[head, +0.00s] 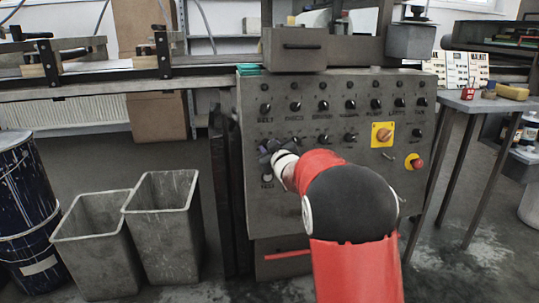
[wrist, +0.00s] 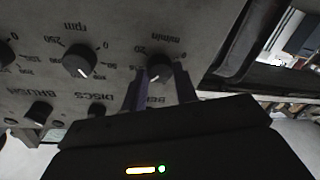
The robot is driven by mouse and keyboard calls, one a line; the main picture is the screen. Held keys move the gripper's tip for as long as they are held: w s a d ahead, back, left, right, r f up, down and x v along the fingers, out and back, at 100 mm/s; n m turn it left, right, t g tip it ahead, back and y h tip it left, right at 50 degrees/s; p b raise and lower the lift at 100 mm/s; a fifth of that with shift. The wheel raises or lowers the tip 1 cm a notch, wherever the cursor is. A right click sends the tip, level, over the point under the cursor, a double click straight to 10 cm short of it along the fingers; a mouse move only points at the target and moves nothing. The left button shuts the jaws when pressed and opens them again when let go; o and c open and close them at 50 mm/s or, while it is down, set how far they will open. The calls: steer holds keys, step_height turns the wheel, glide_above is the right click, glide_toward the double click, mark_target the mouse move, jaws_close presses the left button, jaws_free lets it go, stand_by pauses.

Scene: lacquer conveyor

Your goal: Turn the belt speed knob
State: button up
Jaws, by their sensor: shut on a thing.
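The belt speed knob (wrist: 160,72) is a round dark knob in the wrist view, with an upside-down "m/min" scale above it and a partly covered label starting "BEL" below it. A small pale mark shows on its lower left. My gripper (wrist: 160,90) has its two dark purple fingers on either side of the knob, shut on it. In the head view my gripper (head: 269,152) is at the left side of the grey control panel (head: 345,85). The knob is hidden there behind my gripper and arm.
Another dial knob (wrist: 79,60) with an "rpm" scale sits left of it in the wrist view. In the head view, several black knobs, a yellow-backed switch (head: 382,134) and a red button (head: 415,164) share the panel. Grey bins (head: 95,240) stand to the left.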

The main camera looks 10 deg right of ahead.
steer(key=shift+a+r+n+g+h, duration=0.15)
steer(key=shift+n+g+h, duration=0.4)
steer(key=shift+n, duration=4.6)
steer(key=shift+a+r+n+g+h, duration=0.1)
steer(key=shift+n+g+h, duration=0.45)
steer(key=shift+n, duration=4.55)
steer(key=shift+a+r+n+g+h, duration=0.15)
steer(key=shift+n+g+h, duration=0.35)
steer(key=shift+n, duration=4.65)
steer(key=o, duration=1)
